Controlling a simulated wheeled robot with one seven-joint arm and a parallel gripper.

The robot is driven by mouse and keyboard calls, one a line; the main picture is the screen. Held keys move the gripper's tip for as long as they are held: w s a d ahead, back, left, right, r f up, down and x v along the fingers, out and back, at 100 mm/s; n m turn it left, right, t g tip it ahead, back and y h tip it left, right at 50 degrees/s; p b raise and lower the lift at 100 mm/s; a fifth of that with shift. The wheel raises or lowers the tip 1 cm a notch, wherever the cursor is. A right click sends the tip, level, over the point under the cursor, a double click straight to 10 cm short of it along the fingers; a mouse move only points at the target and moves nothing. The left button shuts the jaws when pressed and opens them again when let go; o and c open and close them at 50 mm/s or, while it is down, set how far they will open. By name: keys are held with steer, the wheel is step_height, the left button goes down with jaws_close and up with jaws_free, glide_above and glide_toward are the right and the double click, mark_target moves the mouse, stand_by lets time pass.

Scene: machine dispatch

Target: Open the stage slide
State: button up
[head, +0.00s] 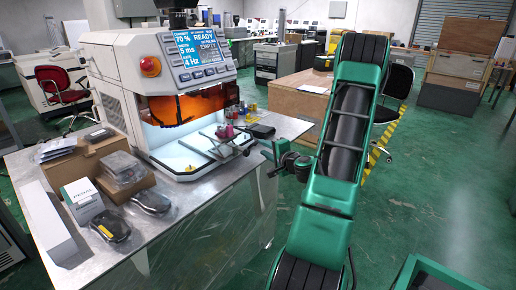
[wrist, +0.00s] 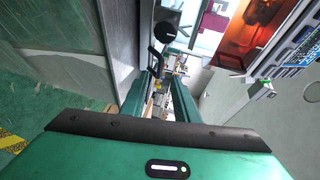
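The machine (head: 160,90) stands on the metal table, with a lit chamber behind an orange window. A low stage with thin metal parts (head: 212,148) shows at the chamber's open front. My gripper (head: 268,158) is just right of the chamber front, beside the table edge. In the wrist view, its two green fingers (wrist: 155,90) stand apart with a gap between them and nothing visibly held. A black round knob (wrist: 164,32) on a dark bar shows just beyond the fingertips. I cannot tell whether a finger touches the bar. How far the slide is out is unclear.
The metal table (head: 200,205) holds boxes (head: 85,200), black handheld devices (head: 110,226) and small spools (head: 252,108) near the machine. A wooden crate (head: 295,100) stands behind my arm.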

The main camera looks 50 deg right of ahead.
steer(key=shift+v, duration=2.25)
steer(key=shift+f, duration=0.1)
steer(key=a+f+n+g+y, duration=0.2)
steer(key=a+n+g+y, duration=0.75)
steer(key=a, duration=1.15)
steer(key=s+a+r+n+g+h, duration=0.1)
steer(key=s+a+r, duration=0.1)
steer(key=s, duration=0.5)
steer(key=s+a+r+n+g+h, duration=0.1)
steer(key=s+r+n+g+h, duration=0.1)
steer(key=s, duration=0.6)
steer(key=s+a+r+n+g+h, duration=0.1)
steer(key=s+r, duration=0.3)
steer(key=s, duration=0.4)
steer(key=shift+s+a+n+g, duration=0.25)
steer(key=shift+a+n+g, duration=0.3)
steer(key=shift+a+g, duration=0.25)
steer(key=shift+h, duration=0.25)
